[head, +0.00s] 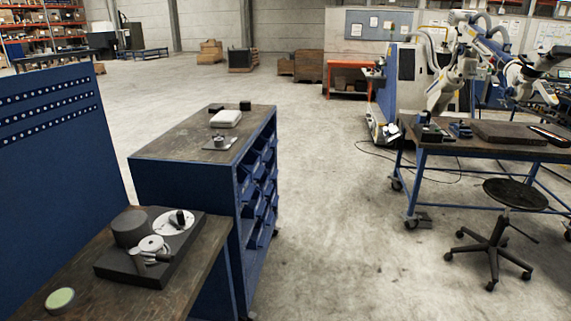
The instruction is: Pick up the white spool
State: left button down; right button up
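A small white round piece (151,243), which may be the white spool, sits on a dark grey block (130,272) on the wooden bench at the lower left. A grey handle-like piece (137,258) lies against its front. A flat white disc (174,221) with a small black part on it is just behind and to the right. A dark grey cylinder (130,228) stands to the left. The view is too small to identify the spool for certain. Neither of my grippers is in view.
A blue cabinet (180,189) with open bins stands behind the bench, holding a white box (225,118) and a small plate (220,143). A green-topped round tin (60,299) sits on the bench. A stool (515,194) and worktable (480,148) stand right. The central floor is clear.

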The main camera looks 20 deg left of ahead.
aim_at(152, 244)
jog(key=u, duration=1.6)
jog(key=l, duration=0.2)
jog(key=i, duration=0.05)
